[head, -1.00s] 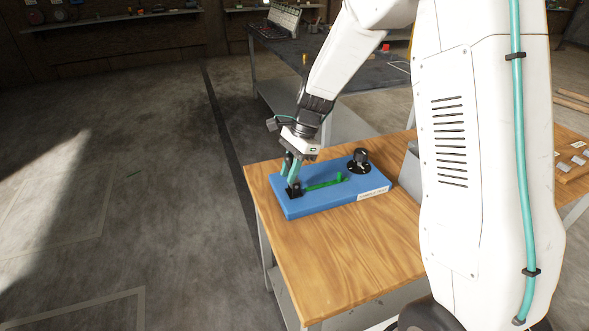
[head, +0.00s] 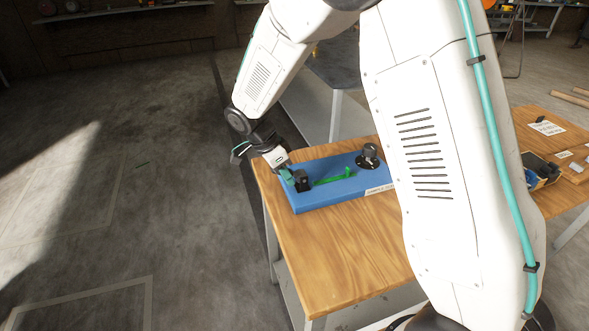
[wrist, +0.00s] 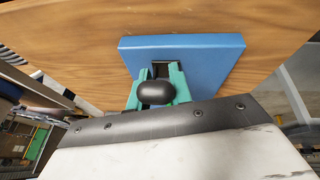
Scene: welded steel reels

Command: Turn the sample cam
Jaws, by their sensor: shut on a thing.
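The sample cam is a blue block (head: 335,192) with a white label at its front right. A green bar (head: 333,178) with an upright green peg lies along its top. A black knob (head: 368,156) on a round black base stands at the far right end. A black piece (head: 302,181) sits at the left end. My gripper (head: 288,176) leans in from the upper left, its teal fingers shut on this black piece. In the wrist view the teal fingers (wrist: 158,84) flank the dark piece over the blue block (wrist: 215,57). A dark rounded shape partly covers the grip there.
The wooden table (head: 340,250) is clear in front of the block. A grey table (head: 335,70) stands behind. Another wooden table (head: 560,205) at right carries a tray and small items. Open floor lies left.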

